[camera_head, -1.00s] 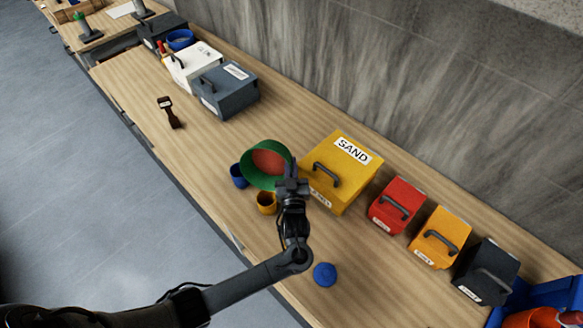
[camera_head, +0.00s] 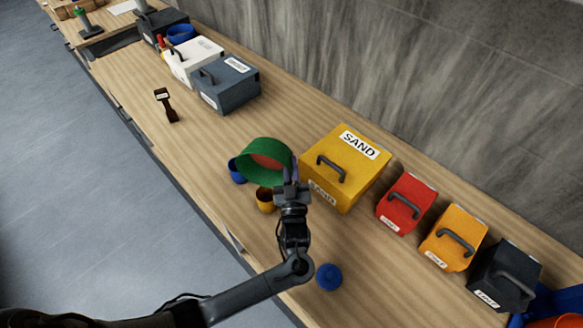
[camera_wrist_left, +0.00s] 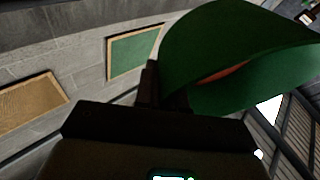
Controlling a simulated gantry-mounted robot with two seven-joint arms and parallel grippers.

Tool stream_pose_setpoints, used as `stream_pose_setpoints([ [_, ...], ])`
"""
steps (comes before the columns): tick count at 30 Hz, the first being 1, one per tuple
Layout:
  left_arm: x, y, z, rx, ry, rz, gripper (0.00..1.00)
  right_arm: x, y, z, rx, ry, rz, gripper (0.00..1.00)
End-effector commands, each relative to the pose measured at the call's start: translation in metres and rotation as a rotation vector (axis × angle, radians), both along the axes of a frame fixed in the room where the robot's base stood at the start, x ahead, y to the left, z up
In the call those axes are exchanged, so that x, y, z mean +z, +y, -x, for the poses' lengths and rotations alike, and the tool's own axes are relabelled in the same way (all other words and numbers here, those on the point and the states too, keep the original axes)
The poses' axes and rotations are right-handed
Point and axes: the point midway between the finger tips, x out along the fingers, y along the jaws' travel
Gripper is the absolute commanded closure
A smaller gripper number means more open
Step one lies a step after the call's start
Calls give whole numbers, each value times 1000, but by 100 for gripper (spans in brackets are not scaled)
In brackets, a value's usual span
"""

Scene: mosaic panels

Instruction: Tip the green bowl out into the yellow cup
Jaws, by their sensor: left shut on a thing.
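The green bowl (camera_head: 263,148) is held tilted in the head view, with reddish-brown contents (camera_head: 268,161) showing inside. My left gripper (camera_head: 291,178) is shut on its right side. In the left wrist view the green bowl (camera_wrist_left: 225,55) fills the upper right, and a sliver of the reddish contents shows. The yellow cup (camera_head: 265,201) stands upright on the table just below the bowl in the picture, beside my gripper, which hides part of it. Its inside looks dark. I cannot tell whether anything has fallen into it. My right gripper is not in view.
A blue cup (camera_head: 238,172) stands left of the yellow cup, partly behind the bowl. A yellow SAND box (camera_head: 345,169) is close on the right, with red (camera_head: 406,203) and orange (camera_head: 453,239) boxes beyond. A blue round object (camera_head: 329,277) lies near the front edge.

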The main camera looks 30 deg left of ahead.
Motion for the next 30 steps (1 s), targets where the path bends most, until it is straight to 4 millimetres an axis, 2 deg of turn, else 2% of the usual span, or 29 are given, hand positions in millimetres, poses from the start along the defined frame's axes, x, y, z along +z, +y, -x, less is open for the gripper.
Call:
stream_pose_setpoints([
  [3,-3,-1,3,0,-34,-10,100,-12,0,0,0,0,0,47],
  [15,-3,-3,11,1,-123,-36,100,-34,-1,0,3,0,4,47],
  [30,-1,-4,15,1,-156,-46,100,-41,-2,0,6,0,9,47],
])
